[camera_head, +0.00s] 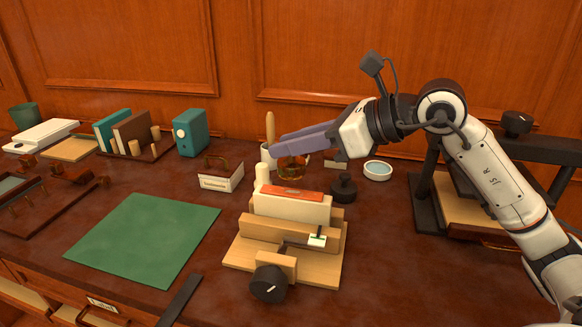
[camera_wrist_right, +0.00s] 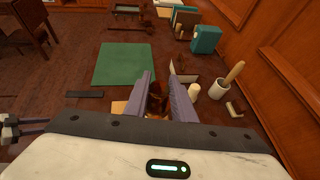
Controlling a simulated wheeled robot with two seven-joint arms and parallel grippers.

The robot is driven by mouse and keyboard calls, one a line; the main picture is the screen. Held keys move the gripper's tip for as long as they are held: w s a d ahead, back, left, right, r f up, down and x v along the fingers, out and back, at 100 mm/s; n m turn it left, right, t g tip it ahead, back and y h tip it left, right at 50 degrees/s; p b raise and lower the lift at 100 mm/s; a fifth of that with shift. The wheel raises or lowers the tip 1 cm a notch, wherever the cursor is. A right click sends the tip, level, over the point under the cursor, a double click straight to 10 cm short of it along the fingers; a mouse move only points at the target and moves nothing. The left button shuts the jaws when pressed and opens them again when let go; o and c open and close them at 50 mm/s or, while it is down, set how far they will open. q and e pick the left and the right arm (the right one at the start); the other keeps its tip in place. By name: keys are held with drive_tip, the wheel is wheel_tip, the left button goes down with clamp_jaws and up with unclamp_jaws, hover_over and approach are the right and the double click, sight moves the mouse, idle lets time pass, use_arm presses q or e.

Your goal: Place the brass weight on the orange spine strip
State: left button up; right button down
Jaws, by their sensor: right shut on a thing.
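The orange spine strip (camera_head: 290,192) lies along the top of a pale book block (camera_head: 290,208) clamped upright in a wooden press (camera_head: 242,252). My right gripper (camera_head: 276,150) is behind and above the strip, its two long grey-purple fingers pointing left. It is shut on the brass weight (camera_head: 291,170), a shiny amber-brown piece that shows below the fingers, apart from the strip. In the right wrist view the weight (camera_wrist_right: 156,102) sits between the fingers and is partly hidden by them. My left gripper is not in the head view.
A dark knobbed stamp (camera_head: 343,188) stands right of the press, with a small white-blue dish (camera_head: 377,170) behind. A white cylinder (camera_head: 262,178) stands close behind the block. A black press frame (camera_head: 425,205) stands right.

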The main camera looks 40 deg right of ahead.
sight(301, 163)
drive_tip(key=shift+f, duration=1.9)
drive_tip(key=shift+f+b, duration=0.2)
drive_tip(key=shift+b, duration=0.2)
drive_tip(key=c, duration=1.5)
unclamp_jaws()
